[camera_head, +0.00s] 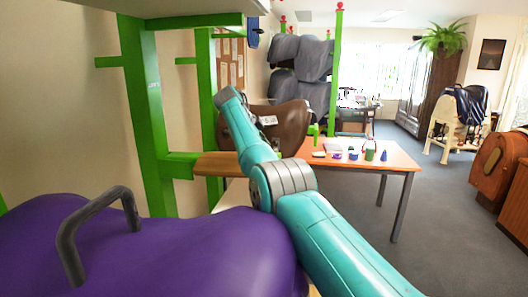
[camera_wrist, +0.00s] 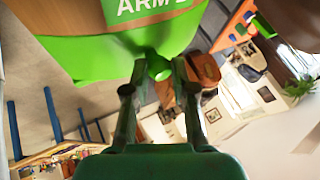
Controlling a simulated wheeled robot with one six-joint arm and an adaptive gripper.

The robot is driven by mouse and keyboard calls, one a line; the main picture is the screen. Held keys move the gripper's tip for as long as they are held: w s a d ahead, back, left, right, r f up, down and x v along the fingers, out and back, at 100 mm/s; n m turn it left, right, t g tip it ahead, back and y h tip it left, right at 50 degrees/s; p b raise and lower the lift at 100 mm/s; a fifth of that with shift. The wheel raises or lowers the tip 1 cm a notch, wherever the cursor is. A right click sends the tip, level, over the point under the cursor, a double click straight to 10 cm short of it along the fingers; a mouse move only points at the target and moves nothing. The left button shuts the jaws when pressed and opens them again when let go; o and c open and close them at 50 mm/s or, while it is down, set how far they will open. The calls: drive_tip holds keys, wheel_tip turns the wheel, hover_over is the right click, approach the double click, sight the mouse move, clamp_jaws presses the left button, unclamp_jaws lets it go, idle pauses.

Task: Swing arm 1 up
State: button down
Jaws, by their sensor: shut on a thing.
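In the wrist view, my gripper (camera_wrist: 159,78) has its two dark fingers on either side of a round green knob (camera_wrist: 159,65) and is shut on it. The knob sticks out from the green edge of a rack arm (camera_wrist: 90,55). In the head view, my teal arm reaches up to the left, and my gripper cannot be made out there. A wooden arm (camera_head: 218,165) stands out level from a green post (camera_head: 150,110).
A brown saddle (camera_head: 283,125) is behind my arm. A purple saddle (camera_head: 150,255) with a grey handle (camera_head: 88,225) fills the near left. An orange table (camera_head: 385,158) with small items stands behind to the right. Grey floor (camera_head: 445,215) is open at right.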

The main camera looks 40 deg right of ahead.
idle(0.4)
drive_tip(key=c, duration=1)
unclamp_jaws()
drive_tip(key=shift+o, duration=0.2)
drive_tip(key=v, duration=1.2)
